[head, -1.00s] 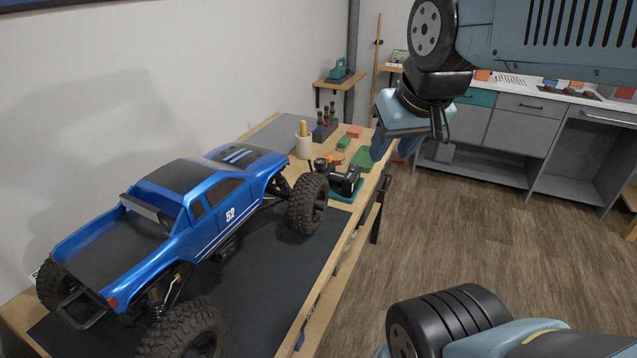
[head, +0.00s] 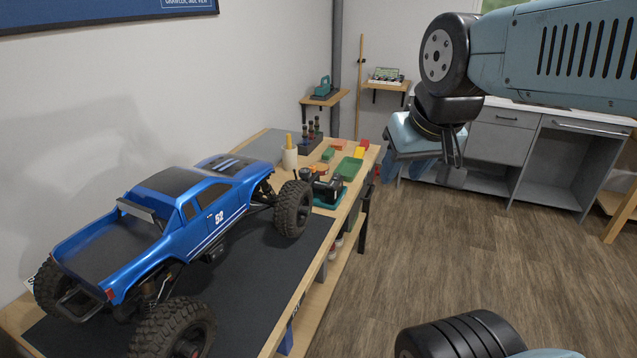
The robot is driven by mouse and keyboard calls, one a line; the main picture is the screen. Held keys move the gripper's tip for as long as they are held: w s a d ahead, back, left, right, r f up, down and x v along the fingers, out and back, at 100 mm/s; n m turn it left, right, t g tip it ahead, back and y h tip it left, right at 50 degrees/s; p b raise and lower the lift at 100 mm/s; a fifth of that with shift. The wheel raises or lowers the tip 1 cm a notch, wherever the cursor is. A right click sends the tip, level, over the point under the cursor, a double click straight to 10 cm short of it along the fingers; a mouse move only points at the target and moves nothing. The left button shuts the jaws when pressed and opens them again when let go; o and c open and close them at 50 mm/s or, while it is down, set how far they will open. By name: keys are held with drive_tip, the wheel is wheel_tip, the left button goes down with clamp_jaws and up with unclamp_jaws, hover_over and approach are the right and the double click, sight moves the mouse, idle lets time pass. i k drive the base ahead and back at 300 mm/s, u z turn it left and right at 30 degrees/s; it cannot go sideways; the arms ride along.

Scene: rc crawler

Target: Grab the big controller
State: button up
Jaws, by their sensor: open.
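A black device (head: 328,188), which looks like the big controller, lies in a teal tray (head: 325,203) on the workbench, just beyond the truck's front wheel. Its exact shape is small and partly hidden by the wheel. My gripper (head: 440,170) hangs at the upper right, over the floor side of the bench. It is apart from the device and holds nothing I can see. It is open, though its fingers are seen edge-on and partly hidden by my wrist.
A large blue truck (head: 200,205) fills the near bench on a dark mat (head: 265,265). A pen cup (head: 290,157), a green tray (head: 349,168) and small coloured blocks stand farther along the bench. Wooden floor (head: 430,260) is open to the right; grey cabinets (head: 545,160) stand behind.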

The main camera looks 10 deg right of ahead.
sight(332, 191)
drive_tip(key=z, duration=0.05)
drive_tip(key=i, duration=0.85)
drive_tip(key=u, duration=0.1)
